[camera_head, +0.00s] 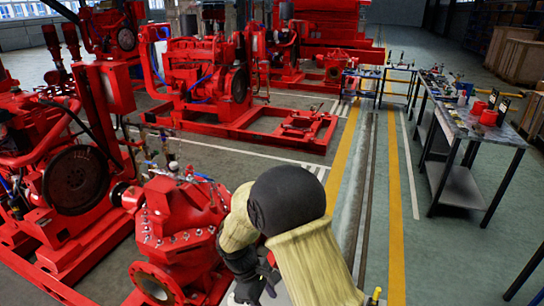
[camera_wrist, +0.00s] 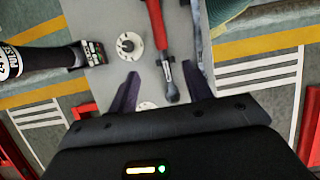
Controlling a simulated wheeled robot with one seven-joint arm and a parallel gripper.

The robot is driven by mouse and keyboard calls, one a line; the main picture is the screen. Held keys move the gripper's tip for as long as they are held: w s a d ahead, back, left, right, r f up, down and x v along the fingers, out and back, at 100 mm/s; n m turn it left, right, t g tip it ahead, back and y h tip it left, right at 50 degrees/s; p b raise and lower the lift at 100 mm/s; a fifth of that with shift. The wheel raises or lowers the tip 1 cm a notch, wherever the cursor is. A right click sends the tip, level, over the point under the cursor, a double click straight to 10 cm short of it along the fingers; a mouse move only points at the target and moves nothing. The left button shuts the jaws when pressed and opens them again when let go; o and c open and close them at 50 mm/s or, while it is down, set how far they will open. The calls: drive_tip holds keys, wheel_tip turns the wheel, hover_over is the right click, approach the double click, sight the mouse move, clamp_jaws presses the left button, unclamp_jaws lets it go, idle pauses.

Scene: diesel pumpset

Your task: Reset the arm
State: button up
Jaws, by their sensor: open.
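My gripper (camera_wrist: 160,78) is open in the wrist view, with its two dark fingers spread apart. A red-handled tool with a metal end (camera_wrist: 158,35) lies on a pale grey surface below, its metal end in line with the gap between the fingers. The fingers are not closed on it. In the head view my gripper (camera_head: 262,284) is low at the bottom centre, beside a red pump (camera_head: 185,228). My arm is bent above it and hides part of that area; the fingertips are hard to make out there.
Red diesel pumpsets (camera_head: 205,82) stand to the left and behind. A workbench with tools (camera_head: 463,122) stands at the right. The floor lane with yellow lines (camera_head: 397,215) between them is clear. A dark cylinder with lettering (camera_wrist: 40,60) is left of my gripper.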

drive_tip(key=s+d+r+m+t+y, duration=0.2)
drive_tip(key=s+d+r+m, duration=0.2)
drive_tip(key=d+m, duration=0.3)
drive_tip(key=s+d+r+m+t+y, duration=0.2)
drive_tip(key=s+d+r+m, duration=0.2)
drive_tip(key=d, duration=0.6)
wheel_tip(320, 180, up, 3)
drive_tip(key=m, duration=0.2)
drive_tip(key=shift+s+d+m, duration=0.2)
drive_tip(key=shift+d+m, duration=0.1)
drive_tip(key=shift+m, duration=0.1)
drive_tip(key=shift+r, duration=0.1)
drive_tip(key=c, duration=0.3)
drive_tip(key=shift+w, duration=0.1)
